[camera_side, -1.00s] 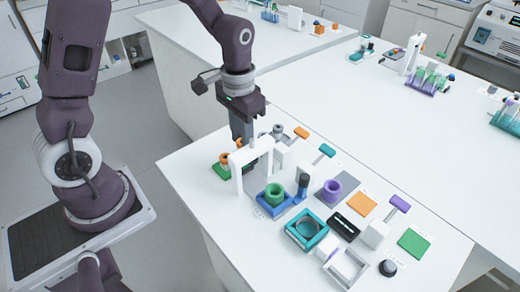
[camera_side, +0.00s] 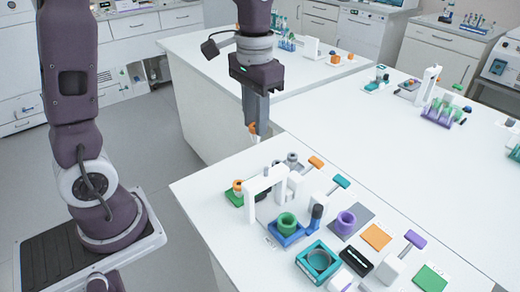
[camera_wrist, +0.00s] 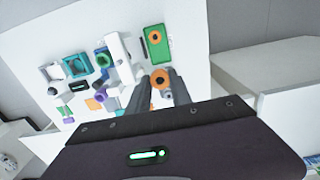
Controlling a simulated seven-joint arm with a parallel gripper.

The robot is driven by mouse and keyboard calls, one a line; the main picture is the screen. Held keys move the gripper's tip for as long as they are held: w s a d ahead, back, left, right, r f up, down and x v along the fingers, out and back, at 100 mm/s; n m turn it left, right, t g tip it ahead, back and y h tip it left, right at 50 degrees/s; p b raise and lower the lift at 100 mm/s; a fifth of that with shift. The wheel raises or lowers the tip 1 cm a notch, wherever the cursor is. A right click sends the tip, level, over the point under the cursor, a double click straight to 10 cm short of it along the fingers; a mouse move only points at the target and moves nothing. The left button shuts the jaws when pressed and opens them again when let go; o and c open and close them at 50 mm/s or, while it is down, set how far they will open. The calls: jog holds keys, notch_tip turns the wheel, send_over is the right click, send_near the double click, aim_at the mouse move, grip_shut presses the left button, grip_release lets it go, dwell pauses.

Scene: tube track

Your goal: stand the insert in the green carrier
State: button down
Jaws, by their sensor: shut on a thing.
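My gripper (camera_side: 254,132) is raised above the back left of the table, its fingers pointing down and shut on a small orange insert (camera_side: 252,128). In the wrist view the insert (camera_wrist: 160,79) shows as an orange ring with a dark middle, between the fingertips. The green carrier (camera_side: 232,199) lies on the table below, left of the white arch, with another orange round piece on it. In the wrist view the carrier (camera_wrist: 148,54) is a green rectangle just beyond the fingers. The insert is clear of the carrier and the table.
A white arch (camera_side: 266,182) stands beside the carrier. To its right are a blue holder with a green ring (camera_side: 287,222), a purple ring (camera_side: 346,222), a teal square frame (camera_side: 318,262) and several handled blocks. The air around my gripper is free.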

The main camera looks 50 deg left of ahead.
jog(key=r, duration=0.4)
jog(key=d+r, duration=0.1)
jog(key=r, duration=0.1)
jog(key=shift+r, duration=0.1)
jog(key=s+d+m, duration=0.3)
jog(key=d+m, duration=0.3)
jog(key=d, duration=0.8)
jog(key=shift+w+a+f, duration=0.1)
jog(key=shift+a+f, duration=0.05)
jog(key=shift+f, duration=4.25)
jog(key=shift+a+f, duration=0.1)
jog(key=shift+f, duration=4.25)
jog(key=shift+f, duration=0.1)
jog(key=c, duration=1.1)
grip_release()
